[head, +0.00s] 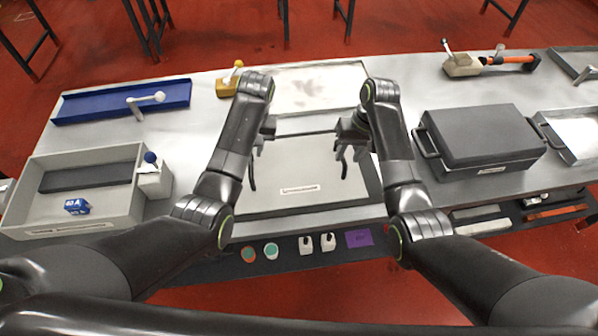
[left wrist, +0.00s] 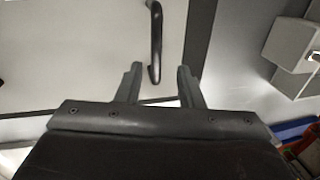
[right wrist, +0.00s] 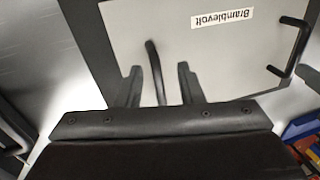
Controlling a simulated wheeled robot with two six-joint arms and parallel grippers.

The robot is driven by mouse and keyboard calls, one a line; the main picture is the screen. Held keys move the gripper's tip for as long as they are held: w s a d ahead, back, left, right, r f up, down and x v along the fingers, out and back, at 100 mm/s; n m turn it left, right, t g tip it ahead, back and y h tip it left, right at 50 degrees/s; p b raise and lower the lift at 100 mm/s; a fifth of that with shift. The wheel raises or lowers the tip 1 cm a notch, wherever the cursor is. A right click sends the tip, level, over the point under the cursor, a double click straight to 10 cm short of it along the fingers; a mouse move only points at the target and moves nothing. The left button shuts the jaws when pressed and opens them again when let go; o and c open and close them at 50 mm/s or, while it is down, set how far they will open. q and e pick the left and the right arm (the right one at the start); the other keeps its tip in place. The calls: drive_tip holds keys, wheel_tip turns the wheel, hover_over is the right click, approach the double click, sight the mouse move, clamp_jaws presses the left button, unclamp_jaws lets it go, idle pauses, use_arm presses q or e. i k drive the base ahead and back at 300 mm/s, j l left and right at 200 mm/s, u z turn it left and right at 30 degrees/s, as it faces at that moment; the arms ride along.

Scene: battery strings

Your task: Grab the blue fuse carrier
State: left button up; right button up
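The blue fuse carrier (head: 77,206), a small block marked 40 A, lies in the grey bin (head: 131,213) at the left of the head view. My left gripper (head: 256,163) is open, over the left side of a grey panel (head: 290,205), well right of the carrier. Its parted fingers (left wrist: 158,75) show below a black handle (left wrist: 155,40) in the left wrist view. My right gripper (head: 350,162) is open over the panel's right side. In the right wrist view its fingers (right wrist: 158,75) stand apart, with another handle (right wrist: 155,70) appearing between them. Contact is not clear.
A grey holder with a blue knob (head: 153,178) stands at the bin's right side. A blue tray (head: 122,102) lies behind. A dark lidded case (head: 485,137) stands right of my right arm. Several small items sit on the front ledge, including a purple card (head: 358,239).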

sight(76, 207)
drive_tip(key=k+j+z, duration=0.2)
drive_tip(key=j+z, duration=0.15)
drive_tip(key=k+j+z, duration=0.55)
drive_tip(key=k, duration=0.4)
drive_tip(key=i+l, duration=0.1)
drive_tip(key=i, duration=0.2)
drive_tip(key=i+l+u, duration=0.15)
drive_tip(key=i, duration=0.15)
drive_tip(key=i+l+u, duration=0.2)
drive_tip(key=u, duration=0.15)
drive_tip(key=k, duration=0.4)
